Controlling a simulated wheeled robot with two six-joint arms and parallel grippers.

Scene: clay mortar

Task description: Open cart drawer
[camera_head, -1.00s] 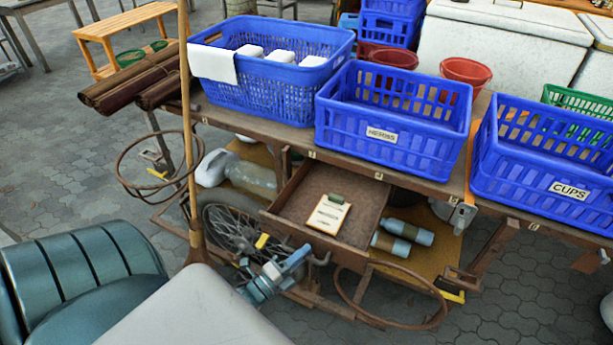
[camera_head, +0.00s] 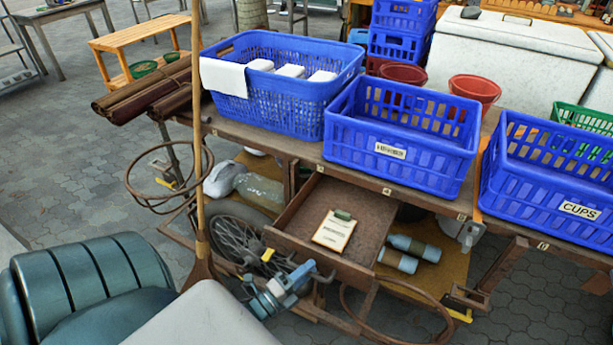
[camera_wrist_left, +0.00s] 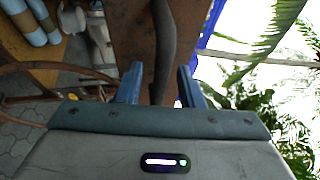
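The cart drawer (camera_head: 350,198) stands pulled out below the cart's tabletop in the head view. A clipboard with paper (camera_head: 335,230) lies inside it. The drawer's handle, a dark bar, sticks out from its front; it shows in the left wrist view (camera_wrist_left: 164,45). My left gripper (camera_head: 306,270) is at the drawer front beside the handle. In the left wrist view my left gripper's blue fingers (camera_wrist_left: 160,75) stand apart, with the handle bar between them and gaps seen on both sides. My right gripper is not in view.
Blue baskets (camera_head: 400,140) stand on the cart top (camera_head: 300,150) above the drawer. Blue-grey bottles (camera_head: 412,248) lie on the lower shelf, right of the drawer. A wheel (camera_head: 238,238) and a wooden pole (camera_head: 199,150) are left of it.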

